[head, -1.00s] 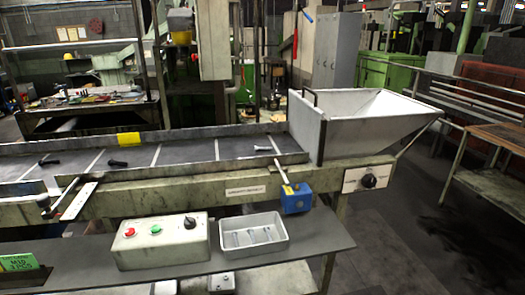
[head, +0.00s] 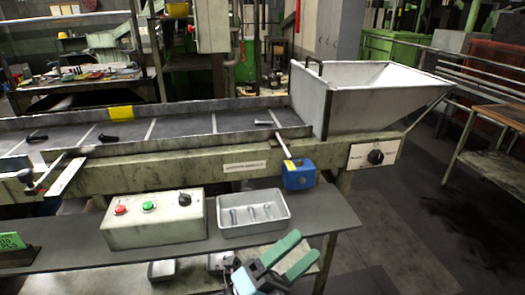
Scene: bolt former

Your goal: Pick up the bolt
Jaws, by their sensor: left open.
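A silver bolt (head: 264,123) lies on the dark conveyor belt (head: 180,125), near the hopper end. Two black bolts, one at mid-left (head: 108,139) and one farther left (head: 37,137), lie on the same belt. A light grey tray (head: 280,211) on the front shelf holds a few silver bolts (head: 251,215) lying side by side. My left gripper (head: 283,257), with green fingers, is open at the bottom of the head view, just in front of and below the tray. No bolt shows between its fingers. My right gripper is not in view.
A control box (head: 153,218) with red and green buttons stands left of the tray on the shelf (head: 325,215). A blue box with a lever (head: 298,174) is on the conveyor's front. A white hopper (head: 365,98) stands at the right end.

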